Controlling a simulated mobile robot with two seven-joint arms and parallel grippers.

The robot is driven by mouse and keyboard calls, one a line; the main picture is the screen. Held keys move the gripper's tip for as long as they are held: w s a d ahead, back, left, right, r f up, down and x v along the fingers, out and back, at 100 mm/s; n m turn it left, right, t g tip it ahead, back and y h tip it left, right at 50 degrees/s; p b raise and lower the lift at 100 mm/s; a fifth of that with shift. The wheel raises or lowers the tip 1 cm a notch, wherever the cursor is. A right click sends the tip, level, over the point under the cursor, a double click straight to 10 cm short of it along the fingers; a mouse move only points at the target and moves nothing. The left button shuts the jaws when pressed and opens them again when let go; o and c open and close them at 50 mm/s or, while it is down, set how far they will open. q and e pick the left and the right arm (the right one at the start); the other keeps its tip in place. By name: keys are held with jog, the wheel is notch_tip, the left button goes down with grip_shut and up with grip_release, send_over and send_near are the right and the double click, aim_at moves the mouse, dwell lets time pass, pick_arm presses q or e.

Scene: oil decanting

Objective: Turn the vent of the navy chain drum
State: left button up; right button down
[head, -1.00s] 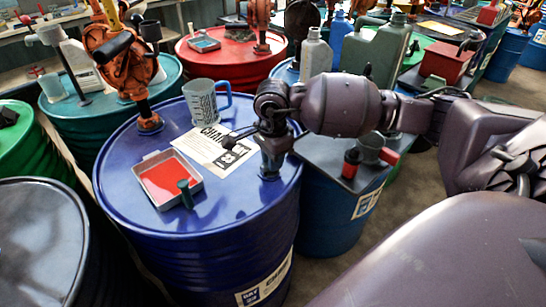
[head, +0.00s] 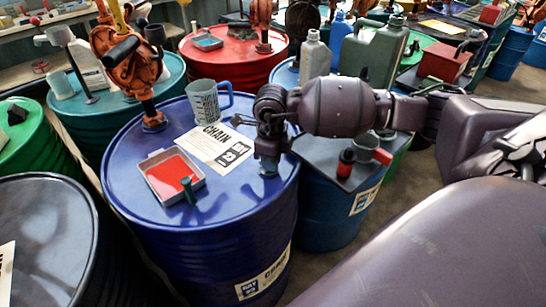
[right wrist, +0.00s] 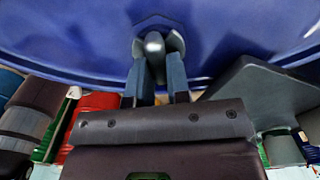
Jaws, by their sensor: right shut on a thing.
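The navy chain drum (head: 222,225) stands in the middle of the head view, with a white label reading CHAIN on its lid. Its vent (head: 268,170) is a small metal fitting near the lid's right edge, mostly hidden by my right gripper. My right gripper (head: 268,157) reaches down onto it from the right. In the right wrist view the two fingers of the right gripper (right wrist: 156,75) are shut on the silvery vent (right wrist: 154,44), one on either side. The angle of the vent is hard to tell. My left gripper is not in view.
A blue drum (head: 335,215) carrying containers stands close on the right.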

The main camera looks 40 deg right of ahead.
jog(key=shift+m, duration=0.8)
jog(key=c, duration=1.1)
grip_release()
notch_tip(320, 180, up, 11)
jog(key=shift+f+p, duration=0.1)
jog(key=shift+p, duration=0.5)
